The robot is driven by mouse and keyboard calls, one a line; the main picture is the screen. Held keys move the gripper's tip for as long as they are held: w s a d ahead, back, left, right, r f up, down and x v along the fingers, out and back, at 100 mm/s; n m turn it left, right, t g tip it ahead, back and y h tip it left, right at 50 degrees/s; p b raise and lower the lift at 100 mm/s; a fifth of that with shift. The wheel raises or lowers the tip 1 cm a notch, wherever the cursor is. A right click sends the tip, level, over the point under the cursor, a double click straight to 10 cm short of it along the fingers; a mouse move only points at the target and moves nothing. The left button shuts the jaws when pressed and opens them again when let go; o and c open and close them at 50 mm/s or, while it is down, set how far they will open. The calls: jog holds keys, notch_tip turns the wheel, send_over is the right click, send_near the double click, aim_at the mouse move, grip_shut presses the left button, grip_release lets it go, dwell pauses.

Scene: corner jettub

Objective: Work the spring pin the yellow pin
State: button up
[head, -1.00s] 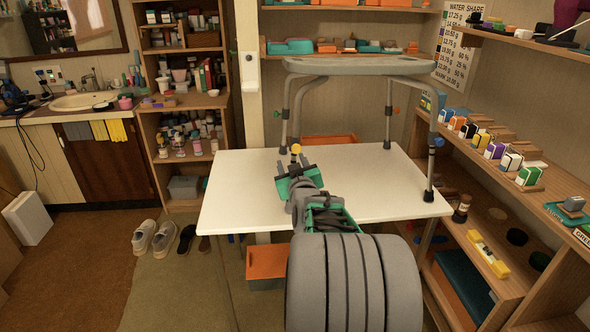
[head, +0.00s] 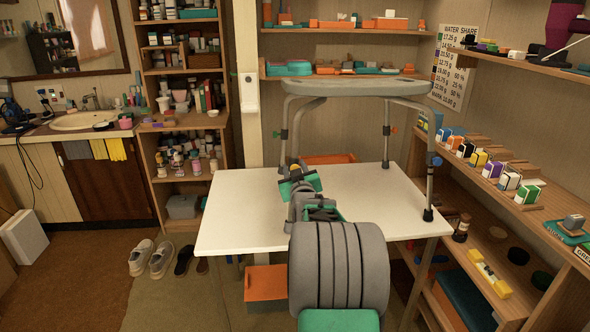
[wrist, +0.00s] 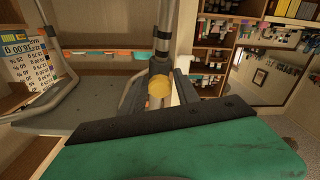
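A grey bench or stool (head: 350,87) with tubular legs stands on the white table (head: 240,215). The round yellow pin (wrist: 158,92) sits on one of its legs (wrist: 162,45) in the wrist view. My gripper (head: 294,168) is at the front left leg. In the wrist view its dark fingers stand apart, one on each side of the yellow pin. I cannot tell whether either finger touches it.
Other legs carry a red pin (head: 394,130) and a blue pin (head: 437,161). A shelf with coloured blocks (head: 478,158) runs along the right. An orange bin (head: 265,282) is under the table. The table's left part is clear.

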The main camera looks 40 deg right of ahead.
grip_shut()
dwell(1.1)
